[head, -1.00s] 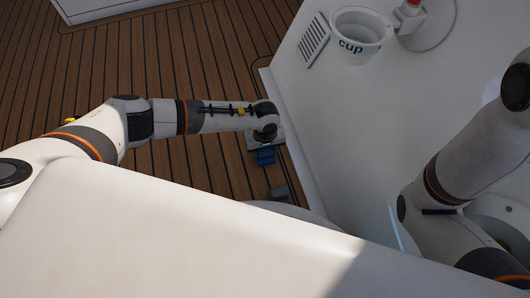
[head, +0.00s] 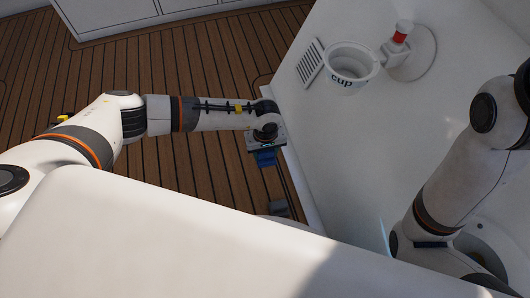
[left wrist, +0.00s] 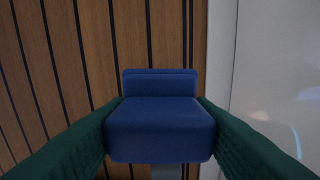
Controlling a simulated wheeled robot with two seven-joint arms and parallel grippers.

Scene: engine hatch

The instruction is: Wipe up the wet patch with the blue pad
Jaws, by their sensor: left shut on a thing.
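The blue pad (left wrist: 160,130) is a dark blue block with a raised back part, seen in the left wrist view between two green fingers. It also shows small in the head view (head: 265,158). My left gripper (head: 266,150) is shut on it and holds it above the plank floor, beside the edge of the white surface. My right arm comes in at the right of the head view, but its gripper is out of the picture. I cannot make out a wet patch for sure; a faint pale sheen shows on the white surface in the left wrist view.
A white holder marked "cup" (head: 350,66) and a fitting with a red band (head: 401,36) stand on the white surface (head: 350,150). A slotted vent (head: 310,62) is beside them. The brown plank floor (head: 210,175) lies to the left. A small grey block (head: 279,207) is below the pad.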

